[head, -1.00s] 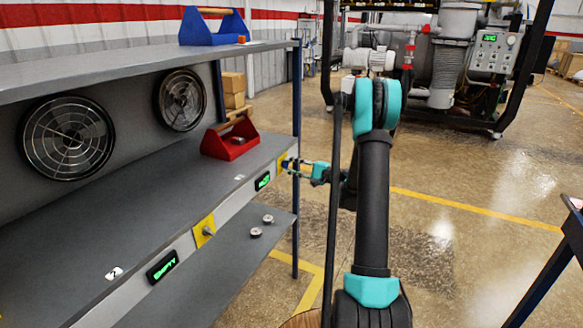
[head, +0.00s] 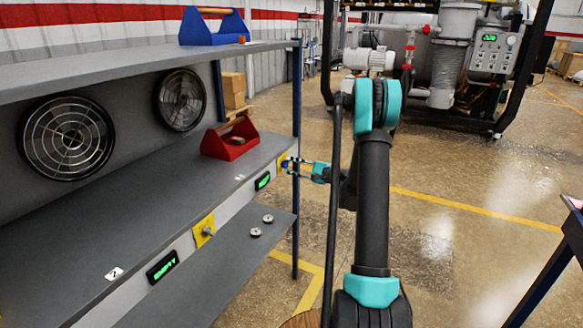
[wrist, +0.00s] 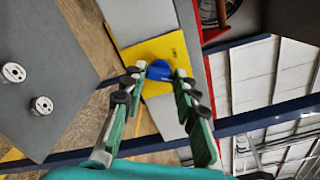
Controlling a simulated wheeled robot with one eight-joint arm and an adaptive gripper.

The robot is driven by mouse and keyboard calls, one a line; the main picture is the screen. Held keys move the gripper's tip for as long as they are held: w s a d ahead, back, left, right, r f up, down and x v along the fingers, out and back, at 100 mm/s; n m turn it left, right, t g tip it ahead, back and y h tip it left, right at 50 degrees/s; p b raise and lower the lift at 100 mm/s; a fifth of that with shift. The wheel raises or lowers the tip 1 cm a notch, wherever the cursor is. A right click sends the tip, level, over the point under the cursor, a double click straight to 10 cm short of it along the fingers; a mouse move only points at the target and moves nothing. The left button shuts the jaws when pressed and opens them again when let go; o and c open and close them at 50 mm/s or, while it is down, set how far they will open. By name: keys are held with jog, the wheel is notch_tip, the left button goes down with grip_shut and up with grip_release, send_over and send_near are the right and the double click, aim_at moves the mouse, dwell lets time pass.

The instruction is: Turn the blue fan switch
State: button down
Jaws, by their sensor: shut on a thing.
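The blue fan switch (wrist: 158,71) is a round knob on a yellow plate (wrist: 168,47) in the wrist view. In the head view the switch (head: 285,163) is small, at the far right end of the shelf's front edge. My gripper (wrist: 161,72) is shut on the switch, with one finger on each side of it. In the head view my gripper (head: 292,164) reaches the switch from the right. Two round caged fans, a near one (head: 67,138) and a far one (head: 181,100), sit in the back panel. The finger contact is partly hidden.
A grey knob on a nearer yellow plate (head: 204,230) and two green-lit displays, near (head: 162,266) and far (head: 262,181), line the edge. A red toolbox (head: 229,142) stands on the shelf. A blue post (head: 297,120) is close to my gripper. Open floor lies right.

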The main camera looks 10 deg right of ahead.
jog(key=c, duration=1.2)
grip_release()
jog(key=shift+o, duration=0.2)
jog(key=v, duration=1.2)
